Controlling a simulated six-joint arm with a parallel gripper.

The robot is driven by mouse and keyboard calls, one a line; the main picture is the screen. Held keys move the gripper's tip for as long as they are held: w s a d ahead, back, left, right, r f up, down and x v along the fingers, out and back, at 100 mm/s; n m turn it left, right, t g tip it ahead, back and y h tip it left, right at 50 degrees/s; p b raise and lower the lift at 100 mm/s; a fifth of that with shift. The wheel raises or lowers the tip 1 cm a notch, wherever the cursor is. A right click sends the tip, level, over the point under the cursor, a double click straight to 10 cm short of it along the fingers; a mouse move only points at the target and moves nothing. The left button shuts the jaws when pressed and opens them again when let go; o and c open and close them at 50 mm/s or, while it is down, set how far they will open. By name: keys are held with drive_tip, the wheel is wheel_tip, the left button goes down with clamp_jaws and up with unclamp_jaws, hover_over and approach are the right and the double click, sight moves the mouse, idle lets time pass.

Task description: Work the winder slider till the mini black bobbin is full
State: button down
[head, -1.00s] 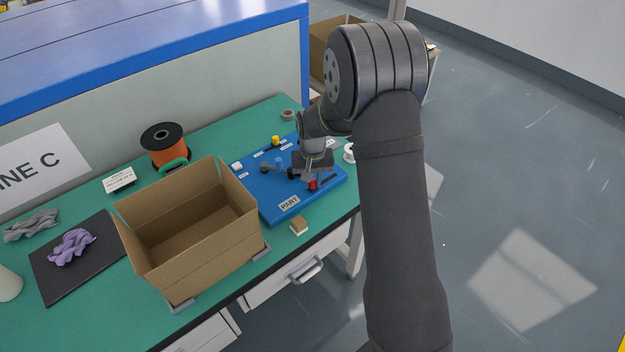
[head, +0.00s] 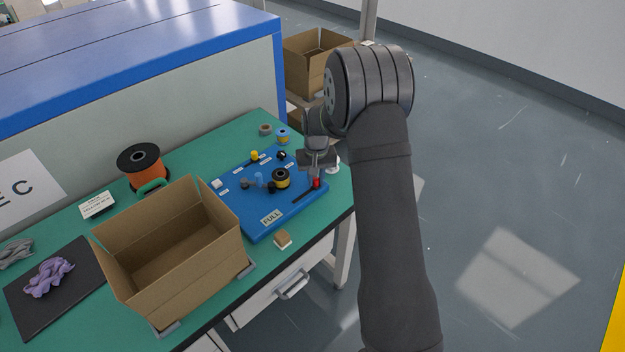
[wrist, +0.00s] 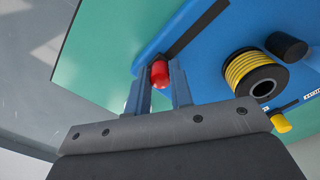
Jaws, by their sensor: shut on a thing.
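The winder board (head: 240,209) is a blue panel on the green bench, and its front label (head: 271,217) reads FULL. The mini black bobbin (head: 281,178) sits on the board with yellow cable wound around it; the wrist view shows the yellow windings (wrist: 248,72) close up. The red slider knob (head: 317,183) is at the right end of its dark slot (head: 302,194). My gripper (wrist: 160,85) is shut on this red knob (wrist: 160,73), one finger on each side of it.
An open cardboard box (head: 172,258) stands left of the board. Behind it is an orange cable spool (head: 146,177). A small brown-and-white block (head: 283,239) lies in front of the board. A dark mat (head: 70,290) with a purple cable bundle lies at left.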

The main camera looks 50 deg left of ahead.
drive_tip(key=c, duration=1.4)
unclamp_jaws()
drive_tip(key=shift+w, duration=0.4)
drive_tip(key=shift+o, duration=0.6)
drive_tip(key=shift+s, duration=0.15)
drive_tip(key=shift+r, duration=0.1)
wheel_tip(320, 180, up, 17)
drive_tip(key=shift+r, duration=0.15)
wheel_tip(320, 180, down, 18)
drive_tip(key=shift+r, duration=0.2)
drive_tip(key=shift+s, duration=0.15)
